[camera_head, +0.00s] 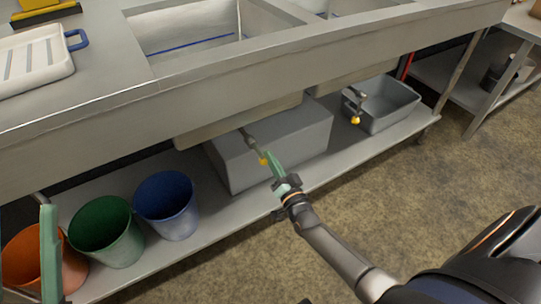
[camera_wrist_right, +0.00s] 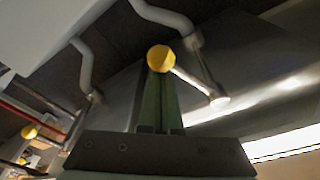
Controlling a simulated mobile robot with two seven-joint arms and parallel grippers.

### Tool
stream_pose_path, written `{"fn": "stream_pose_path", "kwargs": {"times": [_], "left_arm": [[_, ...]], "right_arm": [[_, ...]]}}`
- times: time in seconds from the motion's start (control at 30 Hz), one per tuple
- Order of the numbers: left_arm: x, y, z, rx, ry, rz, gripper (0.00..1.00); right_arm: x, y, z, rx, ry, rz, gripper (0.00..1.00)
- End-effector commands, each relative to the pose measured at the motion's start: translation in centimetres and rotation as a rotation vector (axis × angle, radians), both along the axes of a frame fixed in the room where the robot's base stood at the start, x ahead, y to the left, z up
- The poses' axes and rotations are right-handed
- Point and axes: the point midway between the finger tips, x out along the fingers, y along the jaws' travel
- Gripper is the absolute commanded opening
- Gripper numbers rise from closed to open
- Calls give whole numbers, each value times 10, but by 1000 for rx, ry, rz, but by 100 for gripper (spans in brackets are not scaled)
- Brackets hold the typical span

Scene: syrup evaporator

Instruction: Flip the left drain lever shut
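The left drain lever's yellow knob (camera_head: 263,160) is under the left basin, at the end of a thin metal rod. My right gripper (camera_head: 273,168) reaches it from below right, its green fingertips at the knob. In the right wrist view, the knob (camera_wrist_right: 161,58) sits right at the tips of the green fingers (camera_wrist_right: 158,104), which lie close together and look shut. The silver rod (camera_wrist_right: 190,80) runs from the knob down right to its pivot. I cannot tell whether the tips touch the knob. My left gripper (camera_head: 50,255) shows as a green finger at lower left; its opening is unclear.
The right drain lever's yellow knob (camera_head: 355,120) hangs near a grey tub (camera_head: 395,112). A large grey box (camera_head: 240,160) stands behind my right gripper on the lower shelf (camera_head: 215,235). Blue (camera_head: 168,205), green (camera_head: 105,230) and orange (camera_head: 25,260) buckets stand left. The steel basin edge overhangs them.

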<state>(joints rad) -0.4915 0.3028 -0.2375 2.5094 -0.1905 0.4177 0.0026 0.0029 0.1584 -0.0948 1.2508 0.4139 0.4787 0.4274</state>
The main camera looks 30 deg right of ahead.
Motion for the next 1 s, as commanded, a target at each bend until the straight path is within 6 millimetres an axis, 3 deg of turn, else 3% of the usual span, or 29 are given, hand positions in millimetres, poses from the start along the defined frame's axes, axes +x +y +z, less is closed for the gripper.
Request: {"fn": "stream_pose_path", "kwargs": {"times": [0.43, 1.0], "left_arm": [[0, 0, 4, 2, -4, 1, 50], [0, 1, 5, 2, -8, 7, 50]], "right_arm": [[-1, 25, -12, 299, 13, 2, 0], [-1, 32, -14, 376, 15, 2, 0]]}}
